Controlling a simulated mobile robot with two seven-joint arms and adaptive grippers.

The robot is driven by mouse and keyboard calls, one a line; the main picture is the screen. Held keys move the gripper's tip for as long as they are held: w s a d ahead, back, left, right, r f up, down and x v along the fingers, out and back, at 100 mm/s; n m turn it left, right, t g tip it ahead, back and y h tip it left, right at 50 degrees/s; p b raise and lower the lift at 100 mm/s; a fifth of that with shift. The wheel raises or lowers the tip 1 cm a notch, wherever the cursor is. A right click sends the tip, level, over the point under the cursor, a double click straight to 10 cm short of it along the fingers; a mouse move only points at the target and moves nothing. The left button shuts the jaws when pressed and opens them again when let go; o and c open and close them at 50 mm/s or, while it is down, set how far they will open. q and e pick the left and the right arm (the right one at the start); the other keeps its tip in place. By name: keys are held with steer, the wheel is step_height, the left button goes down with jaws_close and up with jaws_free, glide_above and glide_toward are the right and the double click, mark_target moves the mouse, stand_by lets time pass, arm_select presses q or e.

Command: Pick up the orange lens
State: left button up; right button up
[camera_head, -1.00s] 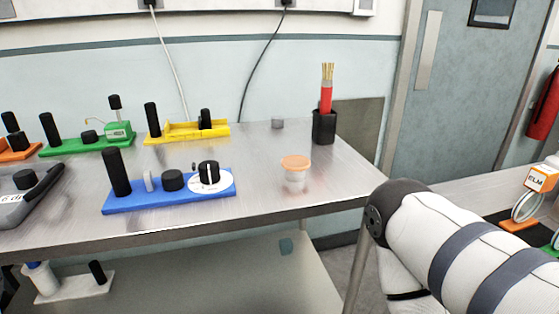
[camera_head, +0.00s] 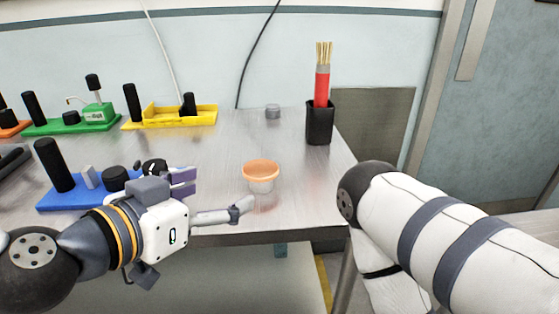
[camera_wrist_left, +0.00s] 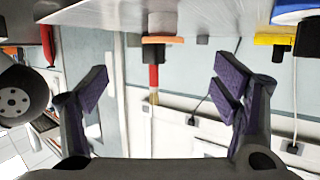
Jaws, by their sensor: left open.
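The orange lens (camera_head: 261,168) stands upright on the metal table near its front right edge, with an orange top over a pale, clear-looking lower part. In the left wrist view, which is upside down, the orange lens (camera_wrist_left: 162,40) shows ahead, between the lines of the fingers. My left gripper (camera_head: 214,192) is open and empty. It is left of the lens and nearer the front edge, with one finger close to it; I cannot tell if they touch. The open fingers also show in the left wrist view (camera_wrist_left: 163,88). My right gripper is out of view; only its arm shows.
A black holder (camera_head: 319,122) with red-banded sticks stands behind the lens, right. A small grey cylinder (camera_head: 272,111) lies behind. A blue base (camera_head: 60,195) sits partly behind my left arm; yellow (camera_head: 178,117) and green (camera_head: 75,126) bases stand farther back. Table between is clear.

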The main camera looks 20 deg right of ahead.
mark_target(257, 172)
arm_select(q)
steer(key=b+x, duration=0.1)
steer(key=x, duration=1)
steer(key=shift+w+d, duration=0.1)
steer(key=shift+w, duration=0.3)
steer(key=shift+w+d, duration=0.15)
steer(key=shift+d, duration=0.05)
steer(key=c, duration=1)
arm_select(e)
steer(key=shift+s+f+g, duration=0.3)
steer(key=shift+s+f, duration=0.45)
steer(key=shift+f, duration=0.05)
